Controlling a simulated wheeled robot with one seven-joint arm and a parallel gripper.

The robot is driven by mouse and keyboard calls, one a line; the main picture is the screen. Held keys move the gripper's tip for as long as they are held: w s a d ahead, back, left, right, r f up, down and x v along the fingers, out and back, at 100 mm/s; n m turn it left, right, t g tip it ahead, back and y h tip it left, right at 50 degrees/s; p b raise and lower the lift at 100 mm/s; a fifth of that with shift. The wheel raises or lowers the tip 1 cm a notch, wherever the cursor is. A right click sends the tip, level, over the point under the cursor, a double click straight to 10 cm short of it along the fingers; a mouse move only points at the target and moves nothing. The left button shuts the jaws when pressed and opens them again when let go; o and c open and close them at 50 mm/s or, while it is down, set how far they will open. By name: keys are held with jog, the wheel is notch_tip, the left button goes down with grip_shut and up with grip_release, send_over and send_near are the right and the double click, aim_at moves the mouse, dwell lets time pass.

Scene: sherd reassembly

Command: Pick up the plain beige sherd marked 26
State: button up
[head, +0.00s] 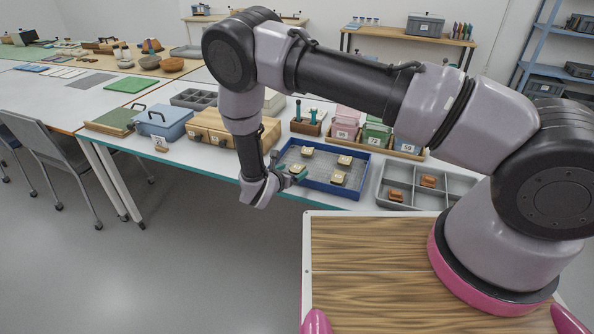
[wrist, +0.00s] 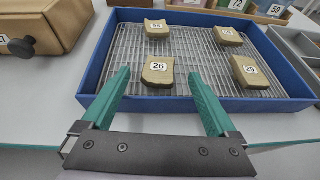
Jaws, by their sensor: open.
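The plain beige sherd marked 26 (wrist: 158,72) lies flat on a wire rack in the blue tray (wrist: 180,105), near its front left part. In the head view the sherd (head: 297,169) shows close beside my gripper. My gripper (wrist: 160,85) is open and empty, its two green fingers spread on either side of the sherd in the wrist view, with their tips pointing to the tray. In the head view my gripper (head: 291,177) is at the tray's left front edge. I cannot tell the height of the fingertips above the rack.
Other beige sherds lie in the tray: one behind (wrist: 156,28), one at the back right (wrist: 227,36) and one at the right (wrist: 249,71). A wooden case (head: 228,129) stands left of the tray. A grey divided box (head: 448,190) with reddish sherds stands right.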

aim_at(297, 167)
jog(key=x, duration=0.4)
jog(key=shift+w+d, duration=0.1)
jog(key=shift+w, duration=0.25)
grip_shut()
